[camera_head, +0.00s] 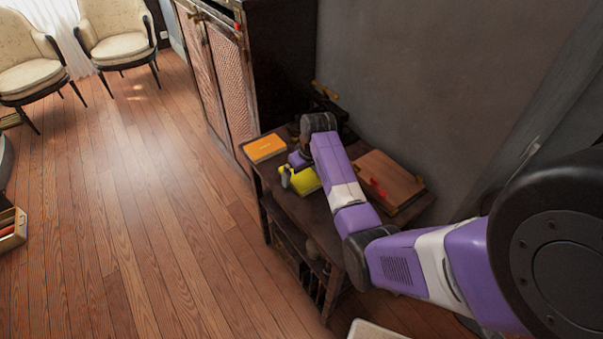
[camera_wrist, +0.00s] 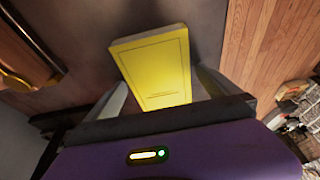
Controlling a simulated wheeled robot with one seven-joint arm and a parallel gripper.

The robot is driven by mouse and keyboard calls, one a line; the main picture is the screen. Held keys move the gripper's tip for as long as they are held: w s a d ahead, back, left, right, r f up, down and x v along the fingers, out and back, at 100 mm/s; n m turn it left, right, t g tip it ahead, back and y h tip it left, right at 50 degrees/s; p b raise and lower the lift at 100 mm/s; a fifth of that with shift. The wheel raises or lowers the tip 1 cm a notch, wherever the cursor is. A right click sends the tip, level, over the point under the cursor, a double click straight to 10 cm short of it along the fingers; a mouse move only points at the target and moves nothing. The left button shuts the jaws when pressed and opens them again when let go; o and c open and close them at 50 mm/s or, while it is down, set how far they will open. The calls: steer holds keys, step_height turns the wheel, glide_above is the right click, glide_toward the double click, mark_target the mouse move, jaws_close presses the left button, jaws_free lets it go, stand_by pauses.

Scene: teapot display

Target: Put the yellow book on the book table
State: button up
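The yellow book (camera_wrist: 155,65) is between the two fingertips of my gripper (camera_wrist: 160,76) in the wrist view. Both fingertips appear to touch its side edges, and its upper end is tilted toward the camera. The head view also shows the yellow book (camera_head: 306,182) at my gripper (camera_head: 295,176), over the near-left part of a dark wooden table (camera_head: 292,206). Whether the book touches the tabletop is hard to tell. My arm hides part of the table.
An orange book (camera_head: 265,148) lies on the table's far-left corner. A brown wooden box (camera_head: 388,181) stands at its right. A tall cabinet (camera_head: 225,70) stands behind, and a grey wall (camera_head: 430,80) borders the right. Wooden floor (camera_head: 130,220) is open at left.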

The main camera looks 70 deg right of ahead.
steer(key=v, duration=1.2)
steer(key=shift+n+t+h, duration=0.4)
steer(key=shift+t, duration=0.1)
steer(key=a+f, duration=0.3)
steer(key=a, duration=0.1)
steer(key=a+f, duration=0.2)
steer(key=shift+w+f, duration=0.3)
steer(key=shift+w, duration=0.1)
steer(key=s+a+f+n+t, duration=0.2)
steer(key=s+a+t, duration=0.15)
steer(key=a, duration=0.85)
steer(key=s+a+f+n+t, duration=0.15)
steer(key=s+a, duration=0.35)
steer(key=a, duration=0.7)
steer(key=s+a+r+n+t+y, duration=0.1)
steer(key=s+a+r+t, duration=0.2)
steer(key=r, duration=0.6)
steer(key=s+a+r+n+t+y, duration=0.1)
steer(key=s+a+r+t, duration=0.2)
steer(key=s+a+r, duration=0.4)
step_height(320, 180, up, 2)
steer(key=shift+s+a+r+y, duration=0.1)
steer(key=shift+s+a+y, duration=0.25)
steer(key=shift+s, duration=0.8)
